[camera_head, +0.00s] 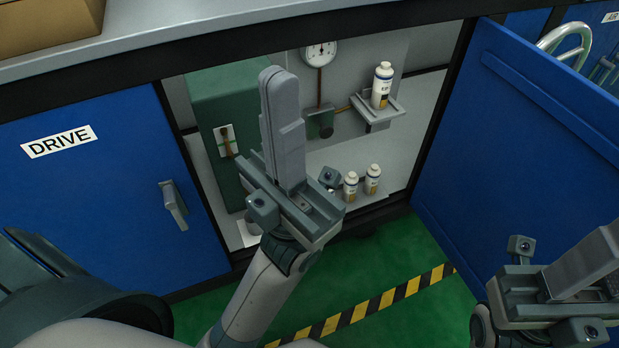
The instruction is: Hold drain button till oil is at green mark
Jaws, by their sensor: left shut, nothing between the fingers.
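A dark green tank (212,105) stands inside the open cabinet bay. On its front is a pale strip with a brown upright bar (226,141), perhaps the oil level sight; I cannot make out a green mark or the level. My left gripper (275,80) is shut and empty, fingers pointing up, in front of the tank's right side and covering part of it. I cannot pick out a drain button. My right gripper (606,245) is at the right edge, partly cut off, by the open blue door; its jaw state is unclear.
A dial gauge (319,53) hangs over a small green block (320,124). One bottle (382,86) stands on a bracket shelf (378,114); two more bottles (350,186) (372,179) stand below. The DRIVE door (110,190) is shut; the open door (530,140) bounds the right.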

